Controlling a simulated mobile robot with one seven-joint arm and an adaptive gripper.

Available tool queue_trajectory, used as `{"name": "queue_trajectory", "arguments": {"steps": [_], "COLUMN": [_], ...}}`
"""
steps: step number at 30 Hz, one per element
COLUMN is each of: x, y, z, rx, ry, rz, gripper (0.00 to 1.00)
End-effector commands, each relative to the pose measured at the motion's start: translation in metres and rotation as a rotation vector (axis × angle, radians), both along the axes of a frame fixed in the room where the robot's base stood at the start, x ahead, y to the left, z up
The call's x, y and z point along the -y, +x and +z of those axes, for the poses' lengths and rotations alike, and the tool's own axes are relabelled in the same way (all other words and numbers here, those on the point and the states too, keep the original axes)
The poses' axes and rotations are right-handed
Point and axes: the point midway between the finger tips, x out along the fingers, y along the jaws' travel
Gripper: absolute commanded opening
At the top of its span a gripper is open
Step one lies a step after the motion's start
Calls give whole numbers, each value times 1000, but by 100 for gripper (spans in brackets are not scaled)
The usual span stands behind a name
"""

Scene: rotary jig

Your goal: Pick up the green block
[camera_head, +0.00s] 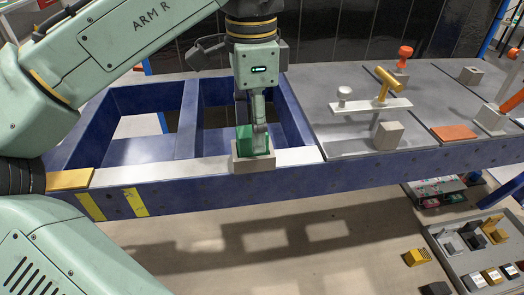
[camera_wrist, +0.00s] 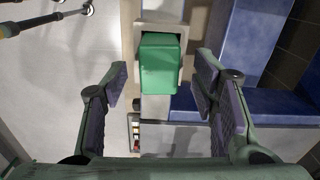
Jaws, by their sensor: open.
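The green block (camera_wrist: 158,62) sits in a grey square holder (camera_wrist: 183,35) in the wrist view, between and ahead of my two fingers. In the head view the green block (camera_head: 246,142) shows partly inside the grey holder (camera_head: 253,163) on the front rail of the blue frame. My gripper (camera_head: 262,128) points down over the block in the head view and hides part of it. In the wrist view my gripper (camera_wrist: 163,82) is open, with one finger on each side and a gap to the block. No contact with the block shows.
The blue frame (camera_head: 230,180) has open bays behind the holder. To the right, a grey plate (camera_head: 330,100) carries a yellow-handled clamp (camera_head: 383,86), grey blocks and an orange pad (camera_head: 455,132). A tray of small parts (camera_head: 480,250) lies low at the right.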

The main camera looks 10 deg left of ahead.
Motion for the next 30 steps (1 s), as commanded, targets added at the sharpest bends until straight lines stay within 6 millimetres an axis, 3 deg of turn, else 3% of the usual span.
{"name": "queue_trajectory", "arguments": {"steps": [1, 3, 14, 30], "x": [-1, -1, 0, 0], "y": [-3, -5, -8, -8], "z": [-11, -15, -15, -15], "rx": [1, 1, 1, 1], "ry": [2, 2, 0, 0], "rz": [3, 2, 1, 1], "gripper": [53, 53, 53, 18]}}
